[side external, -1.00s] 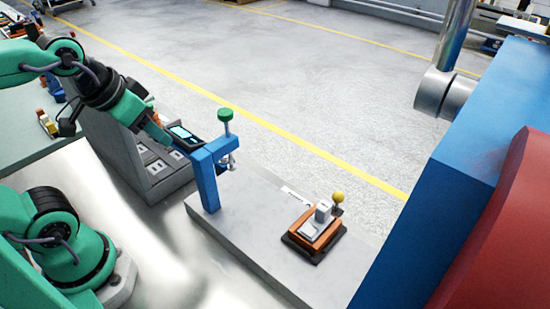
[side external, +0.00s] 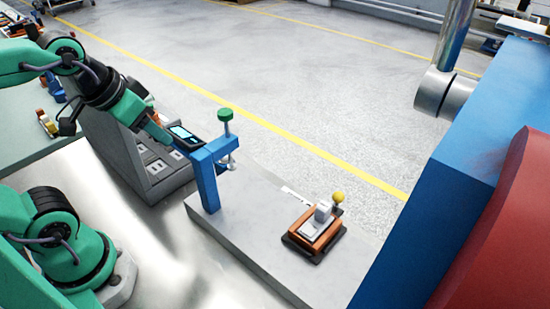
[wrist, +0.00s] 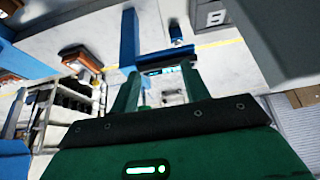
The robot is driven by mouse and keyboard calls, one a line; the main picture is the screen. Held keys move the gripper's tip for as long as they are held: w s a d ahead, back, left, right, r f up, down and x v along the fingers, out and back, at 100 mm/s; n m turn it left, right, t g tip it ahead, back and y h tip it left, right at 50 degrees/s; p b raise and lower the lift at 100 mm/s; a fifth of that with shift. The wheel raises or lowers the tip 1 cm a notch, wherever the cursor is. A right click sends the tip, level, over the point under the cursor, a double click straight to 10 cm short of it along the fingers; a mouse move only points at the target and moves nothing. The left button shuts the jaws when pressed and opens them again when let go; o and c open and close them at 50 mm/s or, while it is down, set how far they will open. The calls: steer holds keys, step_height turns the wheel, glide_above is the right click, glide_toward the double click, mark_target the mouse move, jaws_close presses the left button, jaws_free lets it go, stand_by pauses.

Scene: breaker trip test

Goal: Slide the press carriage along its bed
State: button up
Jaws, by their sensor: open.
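The press carriage (side external: 316,234) is an orange block with a light grey piece on top. It sits on a dark base on the right part of the grey bed (side external: 255,255), with a yellow ball knob (side external: 338,197) at its far right corner. In the wrist view the orange carriage (wrist: 82,57) shows at the upper left, well outside my fingers. My gripper (side external: 166,137) is open at the bed's left end, away from the carriage. In the wrist view my two green fingers (wrist: 160,86) stand apart, with a dark device with a lit screen (wrist: 162,70) beyond or between them; contact is unclear.
A blue press frame (side external: 207,180) with a green knob (side external: 225,114) stands between my gripper and the carriage. A grey socketed cabinet (side external: 160,170) is below my gripper. A large blue and red structure (side external: 480,150) fills the right side.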

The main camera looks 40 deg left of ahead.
steer(key=w+d+r+m+g, duration=0.2)
steer(key=w+d+r+m, duration=0.3)
steer(key=w, duration=0.4)
steer(key=m+g+y, duration=0.1)
steer(key=m+g, duration=0.4)
steer(key=m, duration=1)
glide_above(340, 192)
steer(key=w, duration=0.1)
step_height(340, 192, down, 13)
steer(key=shift+w+d+r, duration=0.2)
steer(key=shift+s+a+f, duration=0.1)
steer(key=shift+s+f, duration=0.15)
steer(key=shift+f, duration=1.05)
steer(key=shift+s+a+f, duration=0.1)
steer(key=shift+s+f, duration=0.1)
steer(key=shift+f, duration=1.05)
steer(key=shift+s+f, duration=0.25)
steer(key=shift+f, duration=1.05)
jaws_close()
